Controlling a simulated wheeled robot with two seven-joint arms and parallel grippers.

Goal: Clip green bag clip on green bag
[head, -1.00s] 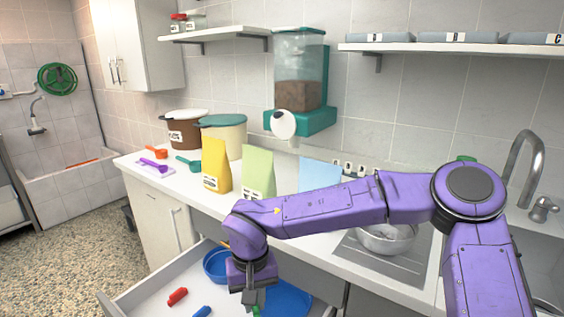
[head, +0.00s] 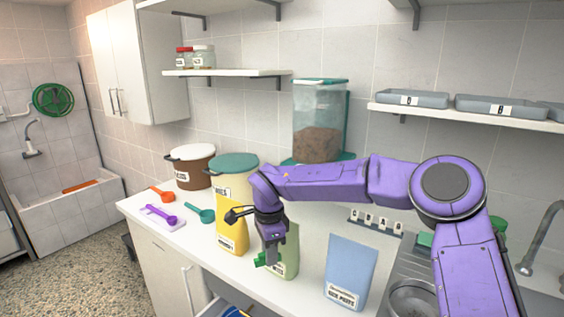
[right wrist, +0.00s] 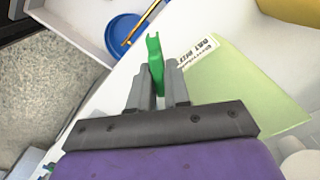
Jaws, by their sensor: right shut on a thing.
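The green bag (head: 287,258) stands on the counter between the yellow bag and the blue bag, and my right arm partly covers it in the head view. It also shows in the right wrist view (right wrist: 240,85), its white label facing the drawer side. My right gripper (head: 268,255) is shut on the green bag clip (head: 261,261) in front of the bag. In the right wrist view the clip (right wrist: 156,62) sticks out between the fingertips (right wrist: 158,85), beside the bag; contact cannot be told. My left gripper is not in view.
The yellow bag (head: 231,228) and blue bag (head: 350,270) stand on either side. Scoops (head: 200,213) and lidded bins (head: 234,172) are at the left of the counter. The open drawer (head: 215,309) lies below, with a blue bowl (right wrist: 122,30).

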